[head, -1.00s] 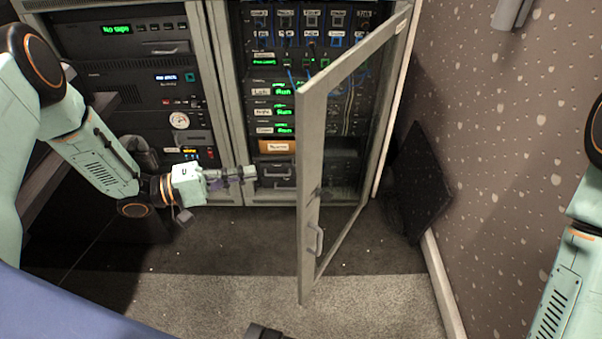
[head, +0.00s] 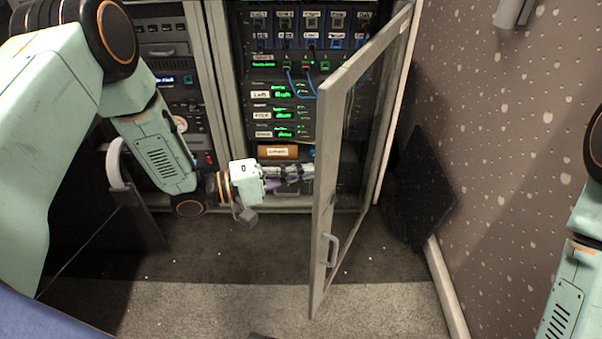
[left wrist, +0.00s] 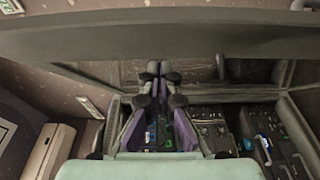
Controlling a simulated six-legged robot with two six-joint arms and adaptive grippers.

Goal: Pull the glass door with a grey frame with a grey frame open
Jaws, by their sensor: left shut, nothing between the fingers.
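The glass door with a grey frame (head: 323,200) stands swung out from the rack, hinged on the right in the head view. Its handle (head: 330,250) is low on the free edge. My left gripper (head: 310,172) is on the rack side of the door, its fingertips at the frame's free edge. Contact cannot be told, and the tips may be partly hidden by the frame. In the left wrist view the fingers (left wrist: 158,70) are together and empty, pointing towards the grey frame bar (left wrist: 160,38) across the top. My right gripper is out of view.
The open rack (head: 285,110) holds lit units and blue cables behind the door. A second rack (head: 172,80) stands to the left. A dark panel (head: 420,185) leans by the speckled wall (head: 510,150) on the right. Grey carpet (head: 200,305) is clear in front.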

